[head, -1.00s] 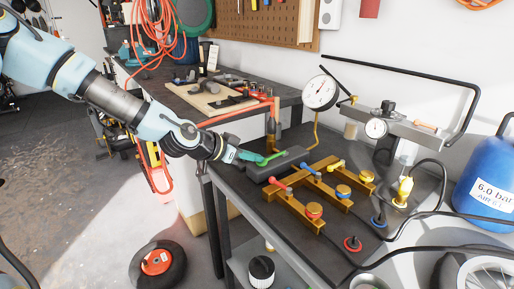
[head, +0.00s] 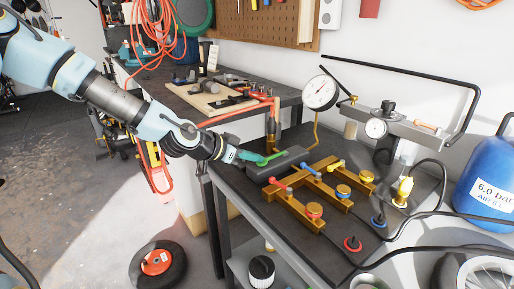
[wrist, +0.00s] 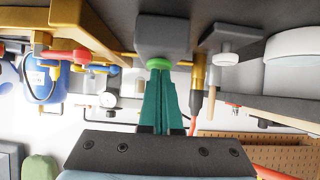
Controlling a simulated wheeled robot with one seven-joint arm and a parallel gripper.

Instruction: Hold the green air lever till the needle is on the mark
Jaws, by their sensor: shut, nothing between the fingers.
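The green air lever (head: 272,158) sits on a dark grey block (head: 282,165) on the workbench. My gripper (head: 241,155), with teal fingers, is shut and empty at the lever's left end. In the wrist view the closed fingertips (wrist: 160,68) meet the round green lever end (wrist: 159,62); they look in contact, but the exact touch is hard to tell. A round white gauge (head: 320,92) stands behind the block on a brass pipe. Its needle and mark are too small to read surely.
A brass manifold (head: 292,207) with red, blue and yellow levers lies just right of the block. A smaller gauge (head: 376,128) sits on a grey fixture behind it. A blue air tank (head: 487,185) stands at the right. Black hoses cross the bench's right side.

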